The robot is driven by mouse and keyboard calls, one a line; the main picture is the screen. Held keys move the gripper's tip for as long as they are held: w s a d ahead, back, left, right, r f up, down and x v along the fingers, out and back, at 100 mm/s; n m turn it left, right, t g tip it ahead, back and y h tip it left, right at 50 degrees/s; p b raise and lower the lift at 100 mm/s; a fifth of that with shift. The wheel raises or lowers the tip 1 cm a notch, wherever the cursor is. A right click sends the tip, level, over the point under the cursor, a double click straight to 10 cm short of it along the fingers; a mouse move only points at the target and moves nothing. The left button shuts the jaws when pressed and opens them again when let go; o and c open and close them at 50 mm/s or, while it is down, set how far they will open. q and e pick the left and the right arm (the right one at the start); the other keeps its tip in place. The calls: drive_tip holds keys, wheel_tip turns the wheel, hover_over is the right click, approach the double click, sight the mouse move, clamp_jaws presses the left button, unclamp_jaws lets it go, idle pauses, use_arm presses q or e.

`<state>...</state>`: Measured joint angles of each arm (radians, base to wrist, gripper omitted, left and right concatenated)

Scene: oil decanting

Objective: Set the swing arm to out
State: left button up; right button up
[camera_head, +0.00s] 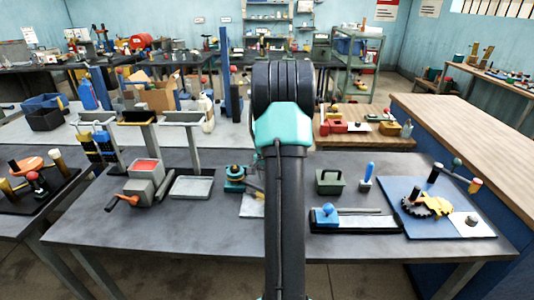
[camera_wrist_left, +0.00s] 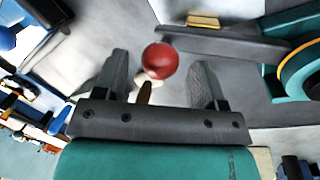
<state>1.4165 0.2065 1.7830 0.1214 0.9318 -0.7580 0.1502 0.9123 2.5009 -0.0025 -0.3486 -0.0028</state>
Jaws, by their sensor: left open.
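In the left wrist view a teal round fixture (camera_wrist_left: 304,72) with an orange ring stands at the right edge. A dark grey bar (camera_wrist_left: 225,45), which looks like the swing arm, runs left from it. A red ball knob (camera_wrist_left: 160,60) shows between the fingers of my left gripper (camera_wrist_left: 158,72), which is open; I cannot tell if they touch it. In the head view the blue-teal fixture (camera_head: 236,176) stands mid-table, partly hidden by my dark arm. My left gripper's fingers and my right gripper are not visible there.
Left of the fixture are a grey tray (camera_head: 192,187) and a grey box with a red top (camera_head: 145,168). Right of my arm are a green bin (camera_head: 329,181) and a blue board (camera_head: 398,190) with a yellow gear piece. The table's front strip is clear.

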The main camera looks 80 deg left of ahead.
use_arm(q)
wheel_tip(320, 180, up, 16)
drive_tip(key=s+a, duration=0.2)
drive_tip(key=shift+a, duration=0.15)
idle(0.5)
